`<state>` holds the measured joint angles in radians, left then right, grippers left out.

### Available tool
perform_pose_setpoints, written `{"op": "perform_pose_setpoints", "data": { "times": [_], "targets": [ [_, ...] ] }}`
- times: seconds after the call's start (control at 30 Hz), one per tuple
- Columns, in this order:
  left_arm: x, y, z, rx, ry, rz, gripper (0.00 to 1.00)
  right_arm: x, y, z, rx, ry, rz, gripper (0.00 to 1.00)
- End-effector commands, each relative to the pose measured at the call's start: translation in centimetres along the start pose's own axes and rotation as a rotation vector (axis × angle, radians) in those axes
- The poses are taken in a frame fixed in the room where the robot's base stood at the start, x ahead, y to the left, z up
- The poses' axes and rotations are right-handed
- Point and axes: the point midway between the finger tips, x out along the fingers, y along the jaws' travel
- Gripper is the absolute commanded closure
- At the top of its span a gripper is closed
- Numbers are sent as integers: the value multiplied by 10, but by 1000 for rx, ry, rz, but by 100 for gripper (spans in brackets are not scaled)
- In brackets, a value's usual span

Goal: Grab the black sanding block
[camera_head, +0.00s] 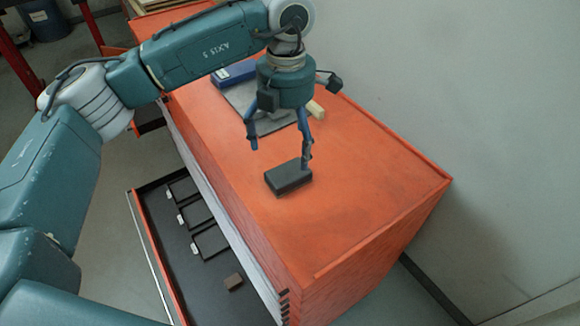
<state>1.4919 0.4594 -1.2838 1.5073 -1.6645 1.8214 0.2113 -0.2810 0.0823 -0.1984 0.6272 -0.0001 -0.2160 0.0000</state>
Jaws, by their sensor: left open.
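The black sanding block (288,178) lies flat on the orange top of the tool cabinet (350,220), left of the middle of its near part. My left gripper (280,155) points down over the cabinet top, its two fingers spread apart and empty. Its right fingertip shows at the far right edge of the block; I cannot tell whether it touches. Its left fingertip is above and to the left of the block. My right gripper is out of the picture.
Behind my gripper lie a grey mat (268,118), a blue object (233,74) and a light wooden piece (316,110). A wall stands at the right. The cabinet's near top is clear.

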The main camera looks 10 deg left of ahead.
Motion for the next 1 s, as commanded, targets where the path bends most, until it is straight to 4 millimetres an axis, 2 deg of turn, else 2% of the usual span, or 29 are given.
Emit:
{"op": "perform_pose_setpoints", "data": {
  "times": [0.03,0.1,0.23,0.37,0.5,0.63,0.77,0.9,1.0],
  "targets": [
    [6,0,-1,-1,2,-4,7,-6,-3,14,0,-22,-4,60],
    [16,0,0,-2,0,-4,7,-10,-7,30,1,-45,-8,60],
    [26,0,0,-2,-1,-5,7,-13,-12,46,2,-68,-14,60],
    [36,3,0,-4,1,-6,7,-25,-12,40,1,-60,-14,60],
    [58,8,0,-4,1,-8,7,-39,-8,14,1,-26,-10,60],
    [74,7,1,-3,-1,-7,7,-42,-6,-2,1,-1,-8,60],
    [79,8,2,-2,-3,-5,7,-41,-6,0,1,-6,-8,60],
    [80,8,2,-2,-3,-5,7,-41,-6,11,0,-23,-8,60],
    [79,8,2,-2,-3,-5,25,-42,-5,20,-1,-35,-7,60]
  ]
}}
